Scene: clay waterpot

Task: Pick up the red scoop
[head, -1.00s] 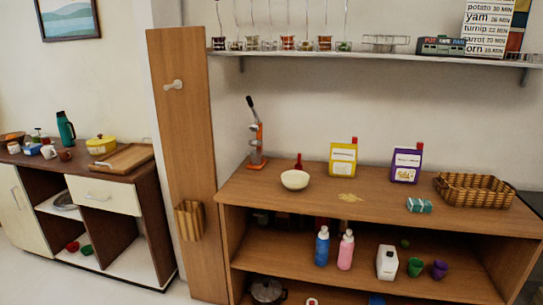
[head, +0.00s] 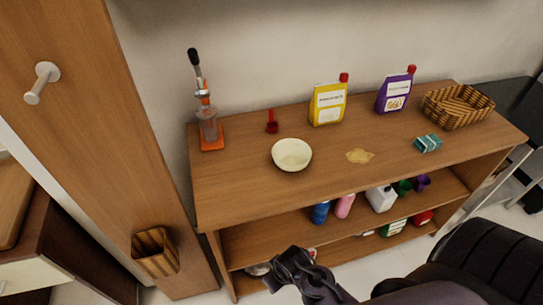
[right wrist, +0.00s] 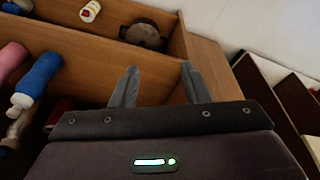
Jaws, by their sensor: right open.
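The red scoop (head: 272,122) is on the wooden counter top (head: 235,190) toward the back, with its handle pointing up. It is behind and to the left of a cream bowl (head: 292,154), apart from it. My right gripper (head: 285,270) is low in front of the shelf unit, below the counter top and well away from the scoop. In the right wrist view its two fingers (right wrist: 158,85) are apart with nothing between them. The scoop does not show in that view. My left gripper is not in view.
An orange juicer (head: 210,130) stands left of the scoop, and a yellow bag (head: 328,104) and a purple bag (head: 395,92) stand to the right. A wicker basket (head: 458,106) is at the far right. A tall wooden panel (head: 75,120) rises at the left. The counter's front left is clear.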

